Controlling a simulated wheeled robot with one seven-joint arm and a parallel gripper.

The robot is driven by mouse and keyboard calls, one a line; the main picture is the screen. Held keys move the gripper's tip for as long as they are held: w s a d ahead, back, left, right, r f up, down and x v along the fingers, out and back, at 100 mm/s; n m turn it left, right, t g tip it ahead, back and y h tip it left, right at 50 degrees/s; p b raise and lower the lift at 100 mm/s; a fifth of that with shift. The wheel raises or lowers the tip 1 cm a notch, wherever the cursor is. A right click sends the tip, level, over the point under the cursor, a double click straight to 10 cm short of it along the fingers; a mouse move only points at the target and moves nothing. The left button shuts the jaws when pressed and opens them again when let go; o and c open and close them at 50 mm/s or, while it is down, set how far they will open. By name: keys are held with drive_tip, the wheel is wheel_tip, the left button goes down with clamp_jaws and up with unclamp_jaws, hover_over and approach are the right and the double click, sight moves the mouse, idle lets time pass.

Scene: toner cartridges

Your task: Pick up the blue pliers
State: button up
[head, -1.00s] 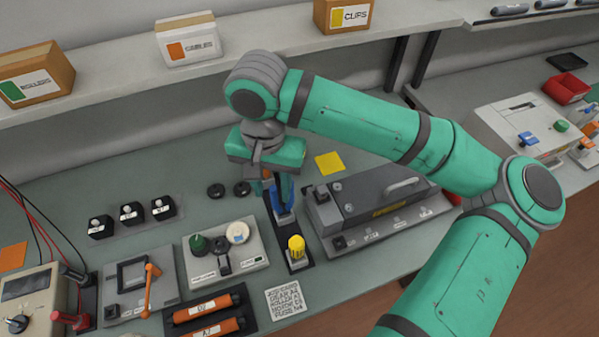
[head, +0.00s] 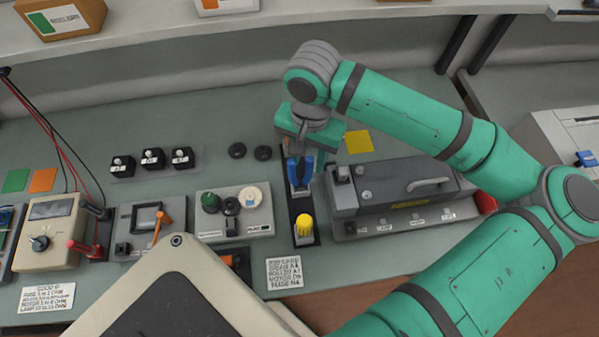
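The blue pliers (head: 297,172) stand in the back part of a narrow black holder (head: 305,239), handles up. A yellow-handled tool (head: 304,224) stands in the front part of the same holder. My gripper (head: 301,160), under the green wrist, is right at the pliers' handles from behind and above. The wrist and gripper hide the top of the pliers. I cannot tell whether the fingers touch the handles or how far apart they are.
A dark grey machine (head: 400,190) with a handle stands close right of the holder. A panel with green, black and cream knobs (head: 233,212) stands close left. A yellow note (head: 359,141) lies behind the machine. Two black discs (head: 237,150) lie behind left.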

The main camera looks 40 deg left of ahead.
sight(309, 169)
drive_tip(key=shift+s+d+f, duration=0.1)
drive_tip(key=shift+d+f, duration=0.1)
drive_tip(key=shift+f, duration=0.75)
drive_tip(key=shift+d+f, duration=0.2)
drive_tip(key=shift+f, duration=0.7)
drive_tip(key=shift+a, duration=0.1)
clamp_jaws()
drive_tip(key=shift+r, duration=0.15)
